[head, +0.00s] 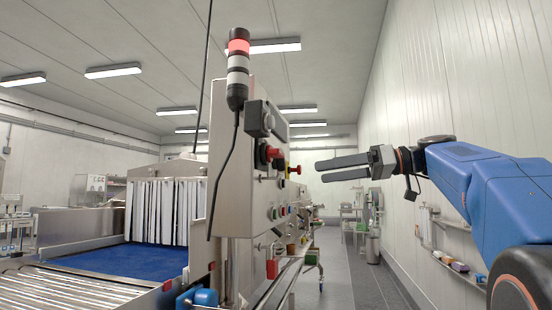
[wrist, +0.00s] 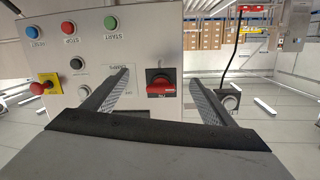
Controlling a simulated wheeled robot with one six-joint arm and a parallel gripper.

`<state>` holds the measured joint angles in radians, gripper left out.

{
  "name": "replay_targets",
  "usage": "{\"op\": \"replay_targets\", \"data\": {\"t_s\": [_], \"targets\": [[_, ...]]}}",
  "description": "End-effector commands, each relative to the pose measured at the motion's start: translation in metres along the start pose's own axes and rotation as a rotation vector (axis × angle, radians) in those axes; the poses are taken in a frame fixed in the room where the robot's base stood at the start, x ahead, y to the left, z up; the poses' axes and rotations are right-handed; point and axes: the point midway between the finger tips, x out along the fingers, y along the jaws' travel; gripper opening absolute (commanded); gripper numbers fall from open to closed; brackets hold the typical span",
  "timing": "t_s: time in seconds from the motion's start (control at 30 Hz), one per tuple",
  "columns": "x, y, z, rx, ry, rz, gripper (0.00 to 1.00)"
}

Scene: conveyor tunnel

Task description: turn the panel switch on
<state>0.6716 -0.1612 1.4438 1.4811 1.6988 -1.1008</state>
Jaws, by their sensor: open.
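The panel switch (wrist: 161,86) is a red rotary handle on a black plate. In the wrist view it shows between my two fingertips, and its handle looks to lie crosswise. I cannot tell its position from the lettering. In the head view the red switch (head: 272,153) stands out near the top of the grey control panel (head: 232,165), seen edge-on. My gripper (head: 320,171) is open and empty, to the right of the panel and apart from it, its fingers pointing at it. It also shows in the wrist view (wrist: 160,76).
A red mushroom button on yellow (wrist: 46,84) sits beside the blue, red, green and black buttons. A signal tower (head: 238,70) stands above the panel. The conveyor (head: 75,283) lies left. A white wall (head: 460,80) runs along the right, with open aisle between.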

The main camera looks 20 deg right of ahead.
Motion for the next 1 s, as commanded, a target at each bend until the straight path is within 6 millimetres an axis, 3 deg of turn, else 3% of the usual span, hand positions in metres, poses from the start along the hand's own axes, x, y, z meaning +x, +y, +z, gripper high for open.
{"op": "replay_targets", "data": {"t_s": [0.03,0.13,0.33,1.0], "targets": [[-0.013,0.004,-0.017,-0.054,0.035,-0.015,0.78],[-0.030,0.003,-0.040,-0.142,0.086,-0.043,0.78],[-0.037,0.000,-0.054,-0.201,0.119,-0.064,0.78],[0.045,-0.006,-0.062,-0.197,0.117,-0.065,0.78]]}}
